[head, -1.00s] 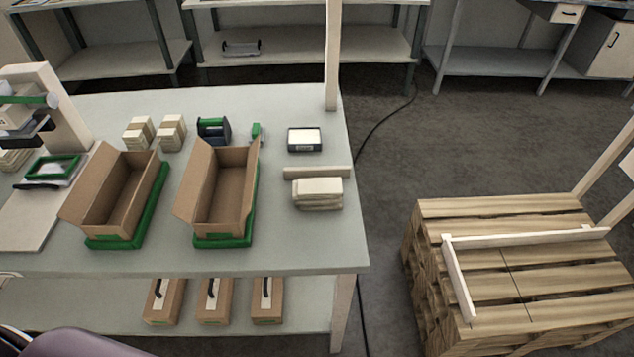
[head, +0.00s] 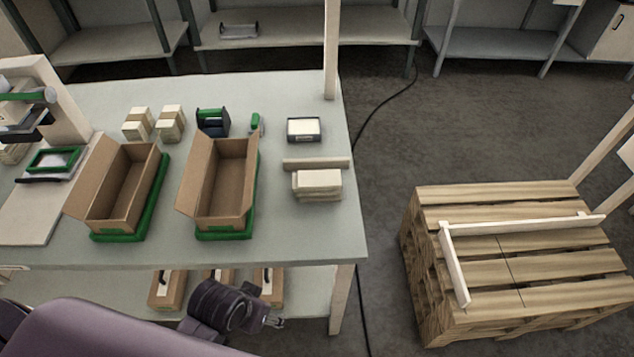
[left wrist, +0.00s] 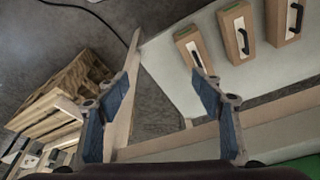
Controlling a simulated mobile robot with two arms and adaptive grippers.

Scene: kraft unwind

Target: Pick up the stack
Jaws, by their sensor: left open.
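A short stack of flat cream pieces (head: 318,184) lies near the right end of the grey table, just in front of a pale strip (head: 316,163). My left gripper (head: 277,322) is low in front of the table, below its front edge and well apart from the stack. In the left wrist view the left gripper (left wrist: 163,75) is open, with nothing between its two blue-padded fingers. I cannot make out the stack in that view. My right gripper is not in view.
Two open cardboard boxes (head: 225,180) (head: 121,187) stand on green trays left of the stack. A small dark-framed device (head: 304,129) is behind it. Boxes with handles (left wrist: 237,32) sit on the lower shelf. A wooden pallet stack (head: 520,250) stands right, across open floor.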

